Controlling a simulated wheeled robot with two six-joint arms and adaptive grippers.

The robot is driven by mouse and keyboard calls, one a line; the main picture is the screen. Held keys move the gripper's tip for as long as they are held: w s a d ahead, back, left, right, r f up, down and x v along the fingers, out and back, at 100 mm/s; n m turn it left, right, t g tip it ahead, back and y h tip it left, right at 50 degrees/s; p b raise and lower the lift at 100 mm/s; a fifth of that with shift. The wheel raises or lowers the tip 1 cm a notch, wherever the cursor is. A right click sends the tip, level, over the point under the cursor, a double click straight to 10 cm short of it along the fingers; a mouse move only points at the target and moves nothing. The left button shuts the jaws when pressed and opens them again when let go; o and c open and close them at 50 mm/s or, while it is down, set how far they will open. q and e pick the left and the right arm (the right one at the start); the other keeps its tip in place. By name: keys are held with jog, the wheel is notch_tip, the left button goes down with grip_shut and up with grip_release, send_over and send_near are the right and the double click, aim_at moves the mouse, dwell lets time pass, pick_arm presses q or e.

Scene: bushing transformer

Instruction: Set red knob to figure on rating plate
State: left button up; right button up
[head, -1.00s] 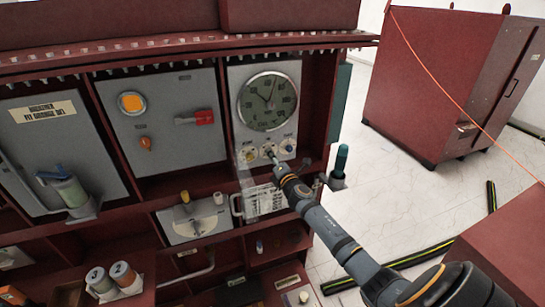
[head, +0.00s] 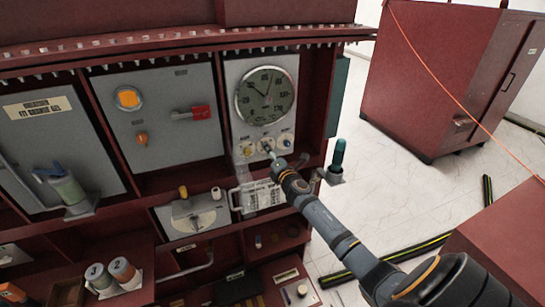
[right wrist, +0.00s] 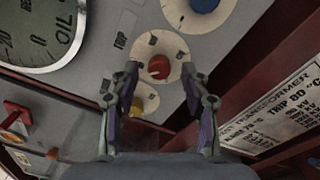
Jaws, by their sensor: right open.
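The red knob (right wrist: 158,66) sits on a round white dial in the right wrist view, its pointer mark facing toward the picture's lower left. My right gripper (right wrist: 160,72) is open, with one fingertip on each side of the red knob; I cannot tell whether they touch it. In the head view my right gripper (head: 271,155) is at the middle dial below the gauge and largely covers that knob. My left gripper is not in view.
A blue knob (right wrist: 205,3) and a yellow knob (right wrist: 137,107) flank the red one. A large oil gauge (head: 266,95) is above. A red switch handle (head: 200,113) is to the left. The cabinet's right frame edge (head: 320,110) is close to my right arm.

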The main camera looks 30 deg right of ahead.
jog(key=s+a, duration=0.2)
jog(key=s, duration=0.9)
jog(key=shift+s+a+f, duration=0.15)
jog(key=shift+s, duration=0.1)
